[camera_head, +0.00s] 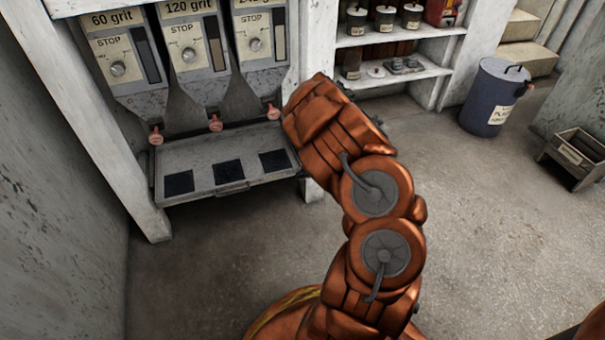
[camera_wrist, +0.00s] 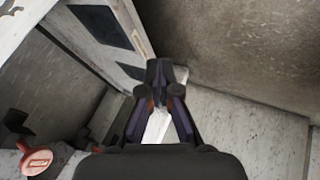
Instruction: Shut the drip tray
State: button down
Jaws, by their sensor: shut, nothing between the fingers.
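The drip tray (camera_head: 210,185) is a worn grey metal tray with dark square patches, below the hoppers at the left. It sticks out in front of them, with a small handle on its front edge. In the wrist view the tray (camera_wrist: 114,51) runs across the upper left. My gripper (camera_wrist: 167,76) is shut and empty, its tips beside the tray's near end; I cannot tell whether they touch it. In the head view my arm hides the gripper and the tray's right end.
Grit hoppers (camera_head: 190,55) with red knobs (camera_head: 215,123) stand above the tray. White posts (camera_head: 100,120) flank it. Shelves (camera_head: 400,70) with jars, a blue bin (camera_head: 492,97) and a wooden crate (camera_head: 578,152) are to the right. The floor in front of the tray is clear.

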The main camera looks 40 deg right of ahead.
jog(key=w+f+b, duration=0.3)
jog(key=w+f, duration=0.2)
jog(key=w, duration=0.2)
jog(key=shift+w+d+f+b, duration=0.2)
jog(key=shift+w+f+b, duration=0.1)
jog(key=shift+w+b, duration=0.1)
jog(key=shift+r, duration=0.1)
